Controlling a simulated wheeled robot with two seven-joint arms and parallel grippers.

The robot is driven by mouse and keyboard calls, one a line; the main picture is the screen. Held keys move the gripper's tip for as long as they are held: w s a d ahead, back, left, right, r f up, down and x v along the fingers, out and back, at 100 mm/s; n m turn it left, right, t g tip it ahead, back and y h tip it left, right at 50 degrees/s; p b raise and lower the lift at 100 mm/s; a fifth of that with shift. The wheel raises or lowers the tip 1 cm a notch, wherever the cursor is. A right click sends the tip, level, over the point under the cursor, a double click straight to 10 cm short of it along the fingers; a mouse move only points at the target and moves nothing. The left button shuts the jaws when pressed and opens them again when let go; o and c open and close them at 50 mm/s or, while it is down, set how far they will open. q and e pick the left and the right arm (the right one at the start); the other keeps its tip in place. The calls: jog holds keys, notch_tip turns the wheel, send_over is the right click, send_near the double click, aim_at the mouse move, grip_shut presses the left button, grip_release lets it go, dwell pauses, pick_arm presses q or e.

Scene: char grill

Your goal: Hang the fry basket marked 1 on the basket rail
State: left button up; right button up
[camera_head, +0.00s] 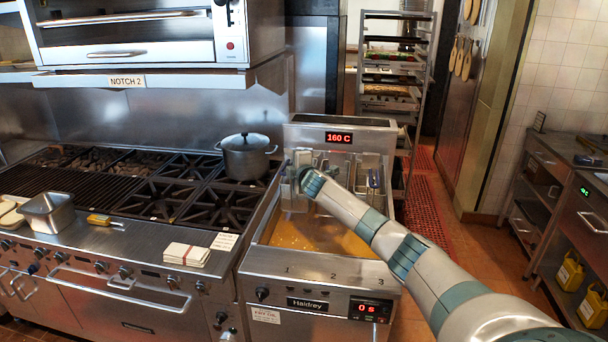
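The fryer (316,262) stands at the centre, with positions 1, 2 and 3 marked on its front edge and amber oil in its vat. Wire baskets stand at the back of the vat; the leftmost basket (293,196), behind position 1, is partly covered by my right gripper. Its own mark is too small to read. The basket rail is along the vat's back below the display panel, largely hidden by baskets and arm. My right gripper (304,165) is at the top of the leftmost basket; its fingers are too small and covered to read. My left gripper is out of view.
A stove (160,195) with a lidded pot (246,157) adjoins the fryer on the left. A steel pan (48,212) and a stack of cloths or papers (187,254) lie on its front ledge. A tray rack (393,75) stands behind; open floor lies to the right.

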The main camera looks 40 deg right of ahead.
jog(key=b+v, duration=0.5)
jog(key=v, duration=1.1)
jog(key=shift+s, duration=0.3)
jog(key=shift+r, duration=0.15)
